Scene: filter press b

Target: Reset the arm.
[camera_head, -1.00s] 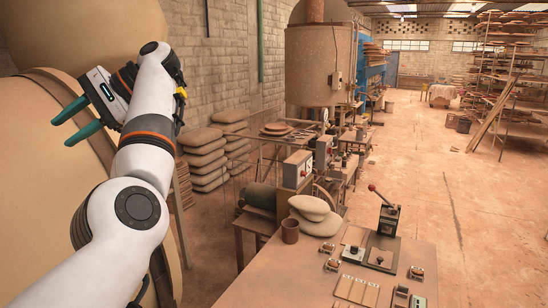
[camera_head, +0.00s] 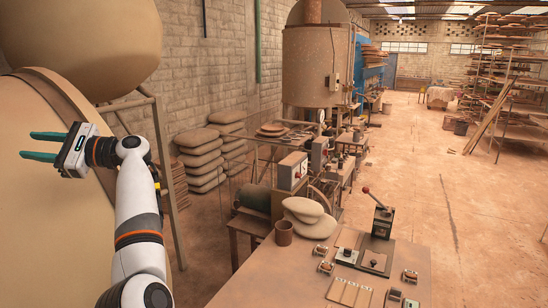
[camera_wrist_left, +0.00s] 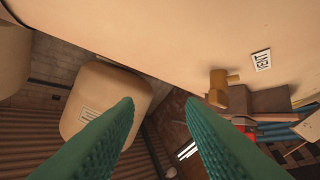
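My left gripper (camera_head: 40,145) is at the left of the head view, pointing left in front of a large tan tank (camera_head: 60,220). Its two green fingers are apart with nothing between them. In the left wrist view the open fingers (camera_wrist_left: 160,115) frame empty space, with the tan tank surface (camera_wrist_left: 180,40) filling the top. My left arm rises from the bottom of the head view. My right gripper is not in view.
A workbench (camera_head: 270,275) at lower right carries a lever press (camera_head: 380,222), a brown cup (camera_head: 283,233) and stacked tan bags (camera_head: 308,212). More sacks (camera_head: 200,160) stand by the wall. The floor at right (camera_head: 450,170) is mostly clear. A tan fitting (camera_wrist_left: 220,88) sticks out from the tank.

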